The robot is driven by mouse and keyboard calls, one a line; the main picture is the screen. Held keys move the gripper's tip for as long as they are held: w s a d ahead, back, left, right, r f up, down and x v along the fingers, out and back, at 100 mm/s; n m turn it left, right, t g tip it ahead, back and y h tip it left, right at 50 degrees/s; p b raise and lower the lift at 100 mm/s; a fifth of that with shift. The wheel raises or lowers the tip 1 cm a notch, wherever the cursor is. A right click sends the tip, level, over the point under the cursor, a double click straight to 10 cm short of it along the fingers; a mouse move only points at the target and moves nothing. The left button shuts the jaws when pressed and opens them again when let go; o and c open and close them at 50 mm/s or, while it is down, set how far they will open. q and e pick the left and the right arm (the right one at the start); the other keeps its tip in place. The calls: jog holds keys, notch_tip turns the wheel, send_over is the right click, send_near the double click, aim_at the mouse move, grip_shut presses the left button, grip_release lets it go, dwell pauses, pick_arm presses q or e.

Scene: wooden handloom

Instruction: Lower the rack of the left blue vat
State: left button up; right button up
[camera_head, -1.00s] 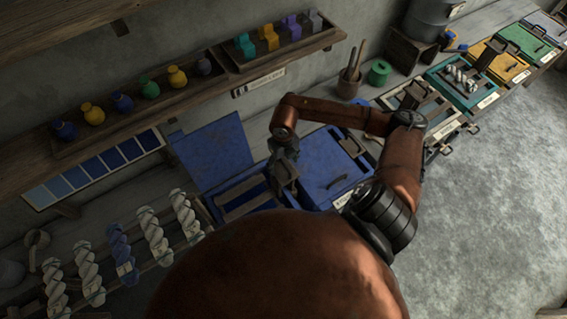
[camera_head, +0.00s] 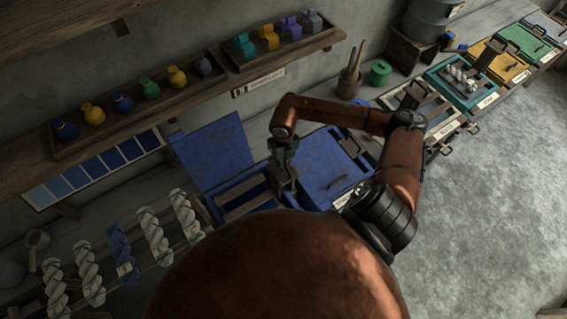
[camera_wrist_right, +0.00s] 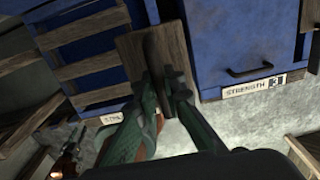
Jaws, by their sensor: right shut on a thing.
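The left blue vat (camera_head: 216,208) stands open on the bench, its blue lid (camera_head: 212,152) raised behind it. Wooden slats of the rack (camera_head: 247,207) lie across its opening and also show in the right wrist view (camera_wrist_right: 85,55). My right gripper (camera_head: 284,168) is at the vat's right end. In the right wrist view, its green fingers (camera_wrist_right: 165,88) are shut on the upright dark grip of a wooden handle plate (camera_wrist_right: 131,50) beside the slats. The fingers hide part of the grip. I cannot tell the rack's depth. My left gripper is not in view.
A closed blue vat (camera_head: 328,170) stands directly right of the open one; its front label (camera_wrist_right: 253,86) reads "STRENGTH 3". Twisted skeins (camera_head: 120,255) hang at lower left. A shelf of small coloured jars (camera_head: 123,103) is above. The floor at right is clear.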

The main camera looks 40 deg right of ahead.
jog(key=shift+f, duration=0.15)
grip_shut()
notch_tip(320, 180, down, 18)
jog(key=b, duration=1.4)
jog(key=shift+s+f, duration=0.1)
jog(key=o, duration=2)
grip_release()
jog(key=shift+c, duration=0.2)
notch_tip(320, 180, up, 7)
jog(key=p, duration=0.4)
jog(key=shift+p, duration=0.3)
